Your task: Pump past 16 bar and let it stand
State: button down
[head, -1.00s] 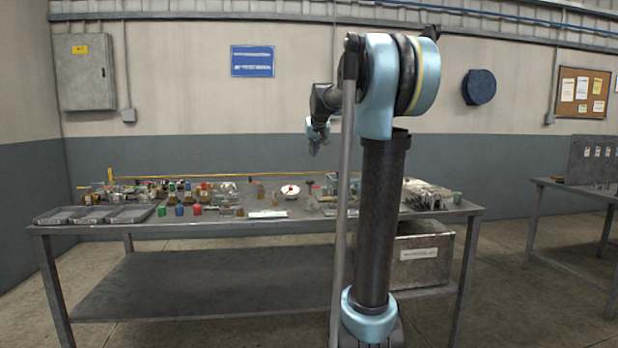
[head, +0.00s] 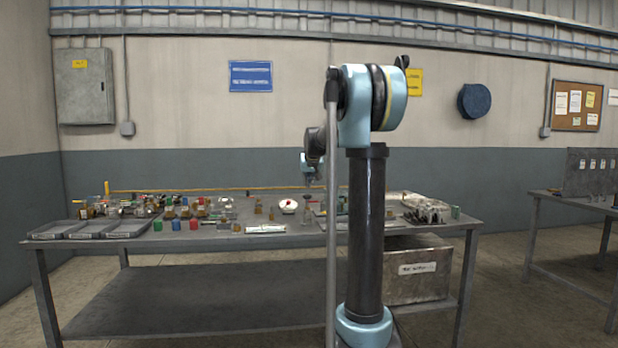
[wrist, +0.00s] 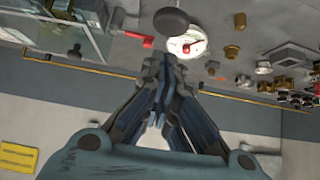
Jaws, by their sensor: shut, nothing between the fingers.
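A round gauge with a white face (wrist: 187,43) and a red needle shows in the wrist view, just beyond my gripper (wrist: 165,60); its reading is too small to tell. A dark round knob (wrist: 171,21) stands close to the fingertips, partly in front of the gauge; I cannot tell whether they touch. A red handle (wrist: 139,40) lies left of it. In the head view the gauge (head: 288,206) is on the bench (head: 215,240), and my gripper (head: 310,181) hangs above and right of it. The fingers are together and empty.
Brass fittings (wrist: 232,51) and other small parts crowd the bench beside the gauge. Grey trays (head: 88,229) lie at the left end. A yellow rail (head: 180,191) runs along the back edge. A metal box (head: 418,274) stands on the lower shelf.

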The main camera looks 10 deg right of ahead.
aim_at(308, 195)
jog(key=shift+s+f, duration=0.1)
jog(key=shift+f, duration=1.4)
jog(key=shift+f, duration=0.1)
jog(key=shift+f, duration=1.7)
jog(key=shift+s, duration=0.1)
notch_tip(308, 195, up, 4)
jog(key=shift+s+r, duration=0.1)
jog(key=shift+r, duration=0.15)
jog(key=v, duration=0.9)
jog(key=shift+s, duration=0.2)
